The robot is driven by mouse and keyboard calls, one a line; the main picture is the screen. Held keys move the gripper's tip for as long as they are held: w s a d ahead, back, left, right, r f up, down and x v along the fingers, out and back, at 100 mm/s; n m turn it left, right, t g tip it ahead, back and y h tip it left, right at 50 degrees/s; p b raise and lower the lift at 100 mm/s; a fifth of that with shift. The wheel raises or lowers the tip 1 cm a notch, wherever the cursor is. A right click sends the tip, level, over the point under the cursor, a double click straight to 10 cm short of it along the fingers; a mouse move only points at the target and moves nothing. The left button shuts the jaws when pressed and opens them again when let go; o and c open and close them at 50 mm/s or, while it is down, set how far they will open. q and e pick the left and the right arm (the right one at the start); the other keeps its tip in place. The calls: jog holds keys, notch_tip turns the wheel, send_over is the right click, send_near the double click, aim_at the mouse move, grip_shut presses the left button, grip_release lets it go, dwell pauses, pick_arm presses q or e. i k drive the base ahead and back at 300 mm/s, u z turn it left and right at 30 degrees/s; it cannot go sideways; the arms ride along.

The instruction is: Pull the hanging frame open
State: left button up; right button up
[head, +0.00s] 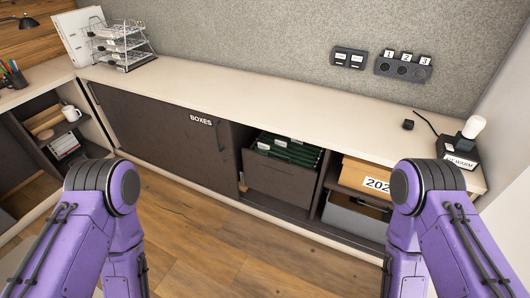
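The hanging frame (281,180) is a dark grey, drawer-like unit in the low cabinet, right of the sliding door marked BOXES. Green hanging folders (289,147) with pale label tabs show above its front panel. How far the frame stands out of the cabinet is hard to tell. My two purple arms come in at the lower left and lower right, bent downward. Neither gripper shows; both are below the picture or hidden behind my arms. Nothing of mine is seen touching the frame.
The dark sliding door (160,125) has an upright handle near its right edge. Right of the frame, a cardboard box (357,170) sits above a grey bin (352,217). A lamp (470,130) stands at the worktop's right end. The wooden floor (225,240) before the cabinet looks clear.

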aim_at(293, 184)
jog(key=u, duration=0.1)
jog(key=i, duration=1.2)
jog(key=z, duration=0.9)
